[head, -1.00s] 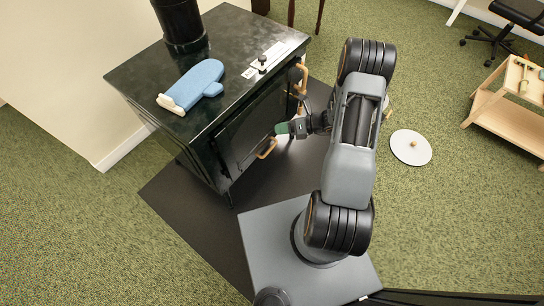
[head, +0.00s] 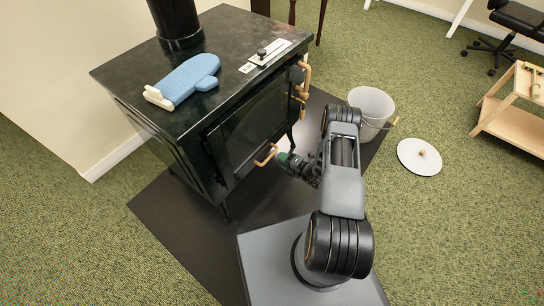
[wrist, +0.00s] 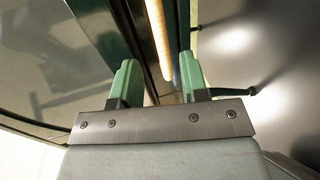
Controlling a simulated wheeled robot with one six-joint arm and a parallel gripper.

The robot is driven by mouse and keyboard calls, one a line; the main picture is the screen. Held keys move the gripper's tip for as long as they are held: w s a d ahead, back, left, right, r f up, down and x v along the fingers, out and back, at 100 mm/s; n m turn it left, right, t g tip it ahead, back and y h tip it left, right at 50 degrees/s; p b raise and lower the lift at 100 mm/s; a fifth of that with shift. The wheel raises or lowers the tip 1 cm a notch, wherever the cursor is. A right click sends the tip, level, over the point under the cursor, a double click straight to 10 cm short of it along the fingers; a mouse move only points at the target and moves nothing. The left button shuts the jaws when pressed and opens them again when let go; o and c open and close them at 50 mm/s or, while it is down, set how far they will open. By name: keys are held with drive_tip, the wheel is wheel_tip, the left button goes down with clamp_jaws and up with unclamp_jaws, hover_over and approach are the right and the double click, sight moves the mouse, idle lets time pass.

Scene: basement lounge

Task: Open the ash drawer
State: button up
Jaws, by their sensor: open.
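The black stove (head: 150,88) stands at the left in the head view. A light wooden bar handle (head: 266,155) sits low on its front, below the glass door (head: 255,128); I take it for the ash drawer's handle. The drawer front is hard to make out. My gripper (head: 285,158) is open, just right of this handle. In the wrist view, the green fingertips (wrist: 158,72) stand apart, with a wooden bar (wrist: 158,38) in the gap between them. I cannot tell whether either finger touches it.
A second wooden handle (head: 304,82) is on the stove's right front edge. A blue mitt (head: 185,80) lies on the stove top. A grey bucket (head: 371,108) and a round lid (head: 419,157) are on the carpet to the right. A wooden shelf unit (head: 510,125) stands farther right.

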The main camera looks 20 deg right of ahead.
sight(271, 154)
drive_tip(key=b+x, duration=0.1)
drive_tip(key=x, duration=0.5)
drive_tip(key=shift+w+a+b, duration=0.15)
drive_tip(key=shift+w+b, duration=0.1)
drive_tip(key=shift+b, duration=0.05)
drive_tip(key=shift+c, duration=0.4)
clamp_jaws()
